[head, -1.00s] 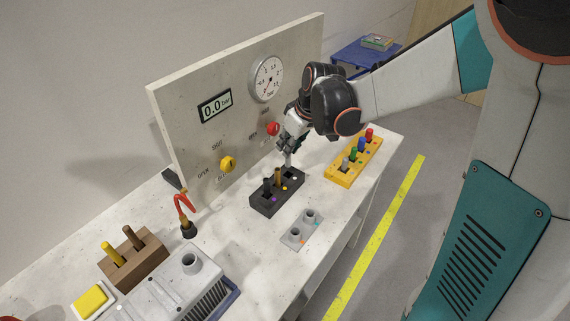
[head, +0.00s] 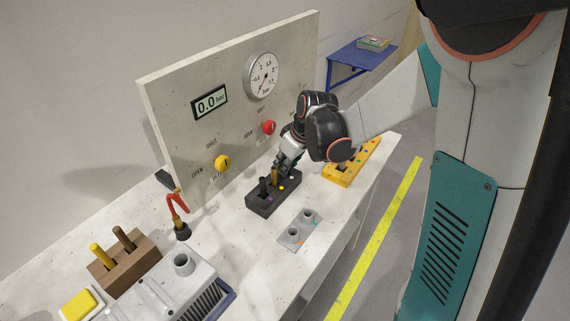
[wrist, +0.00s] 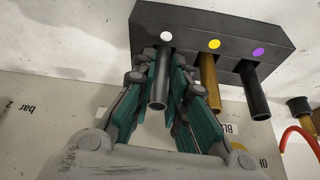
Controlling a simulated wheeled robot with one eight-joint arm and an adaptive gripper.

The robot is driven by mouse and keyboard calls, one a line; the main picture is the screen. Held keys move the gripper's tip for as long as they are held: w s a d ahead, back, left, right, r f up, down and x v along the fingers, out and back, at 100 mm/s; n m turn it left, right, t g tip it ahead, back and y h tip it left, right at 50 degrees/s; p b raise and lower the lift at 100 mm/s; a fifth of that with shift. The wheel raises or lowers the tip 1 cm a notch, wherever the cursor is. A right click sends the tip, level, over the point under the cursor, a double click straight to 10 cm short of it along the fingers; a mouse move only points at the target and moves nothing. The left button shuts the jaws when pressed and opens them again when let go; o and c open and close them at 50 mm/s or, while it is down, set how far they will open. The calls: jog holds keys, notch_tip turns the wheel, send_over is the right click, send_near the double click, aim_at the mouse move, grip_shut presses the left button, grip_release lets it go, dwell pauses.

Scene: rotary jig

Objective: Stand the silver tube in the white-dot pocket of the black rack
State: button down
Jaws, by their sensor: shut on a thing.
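The black rack (head: 262,205) stands on the bench and fills the top of the wrist view (wrist: 225,35). It has a white dot (wrist: 166,37), a yellow dot and a purple dot. The silver tube (wrist: 159,85) is between the fingers of my gripper (wrist: 162,66), which is shut on it. Its far end meets the rack at the white-dot pocket; how deep it sits I cannot tell. A brass tube (wrist: 208,82) stands at the yellow dot and a black tube (wrist: 255,92) at the purple dot. In the head view my gripper (head: 284,168) hides the silver tube.
The yellow rack (head: 338,176) is behind my arm to the right. A grey plate with two sockets (head: 299,229) lies in front of the black rack. The gauge panel (head: 235,100) rises behind. A red-handled tool (head: 178,210) and a wooden block (head: 126,262) are left.

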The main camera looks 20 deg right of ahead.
jog(key=c, duration=1.6)
grip_release()
jog(key=shift+f, duration=0.1)
jog(key=p+v, duration=0.5)
jog(key=v, duration=0.7)
jog(key=shift+s+a+r+m+t+h, duration=0.45)
jog(key=shift+s+r+m, duration=0.65)
jog(key=shift+s, duration=2.05)
jog(key=shift+s+a+r+m+t+h, duration=0.3)
jog(key=shift+s+r+m+t, duration=0.75)
jog(key=shift+s, duration=2.1)
jog(key=shift+s+a+r+m+t+h, duration=0.1)
jog(key=shift+s+a+r+m+h, duration=0.25)
jog(key=shift+s+r+m, duration=1.85)
jog(key=s+f+n, duration=0.1)
jog(key=s+n, duration=0.1)
jog(key=shift+f+n, duration=0.2)
jog(key=shift+n, duration=0.15)
